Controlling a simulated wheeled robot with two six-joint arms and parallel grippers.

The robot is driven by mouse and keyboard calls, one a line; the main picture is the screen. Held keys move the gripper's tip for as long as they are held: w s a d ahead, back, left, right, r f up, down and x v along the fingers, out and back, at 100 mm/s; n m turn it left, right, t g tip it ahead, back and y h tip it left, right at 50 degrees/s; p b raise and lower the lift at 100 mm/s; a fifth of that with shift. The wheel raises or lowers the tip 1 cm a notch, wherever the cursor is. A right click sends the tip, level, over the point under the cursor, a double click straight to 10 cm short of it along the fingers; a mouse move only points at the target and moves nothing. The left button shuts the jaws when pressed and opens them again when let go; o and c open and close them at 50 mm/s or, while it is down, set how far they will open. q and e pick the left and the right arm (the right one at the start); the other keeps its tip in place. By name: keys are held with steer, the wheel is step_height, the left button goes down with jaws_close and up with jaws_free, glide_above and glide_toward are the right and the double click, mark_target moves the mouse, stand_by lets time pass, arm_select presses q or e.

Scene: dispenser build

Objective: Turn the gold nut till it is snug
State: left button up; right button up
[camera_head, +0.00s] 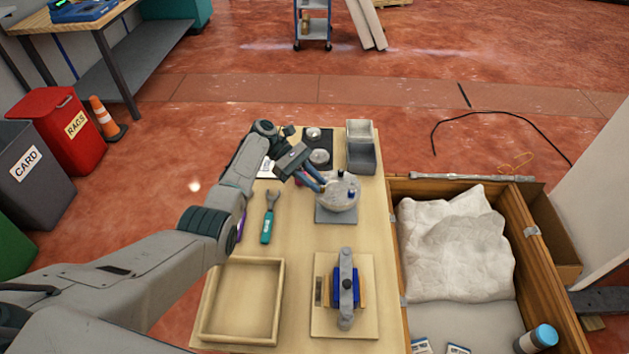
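My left gripper (322,186) reaches in from the left, its blue fingers pointing down to the right. The fingertips are at the left edge of a pale round part (342,199) with dark blue pegs, which stands on a grey square plate (336,215). I cannot make out a gold nut; it may be hidden by the fingers or too small to see. Whether the fingers are open or shut on something is unclear. My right gripper is not in view.
On the wooden table (295,235) are a teal-handled wrench (267,228), an empty wooden tray (240,334), a blue-and-grey fixture (346,290) on a board and grey bins (361,157). A wooden crate (398,330) with white wrapping (455,245) stands to the right.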

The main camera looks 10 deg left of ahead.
arm_select(q)
steer(key=o, duration=0.3)
steer(key=shift+w+a, duration=0.1)
steer(key=shift+a, duration=0.05)
steer(key=v, duration=1)
steer(key=shift+w+a+r+b, duration=0.1)
steer(key=shift+a+b, duration=0.2)
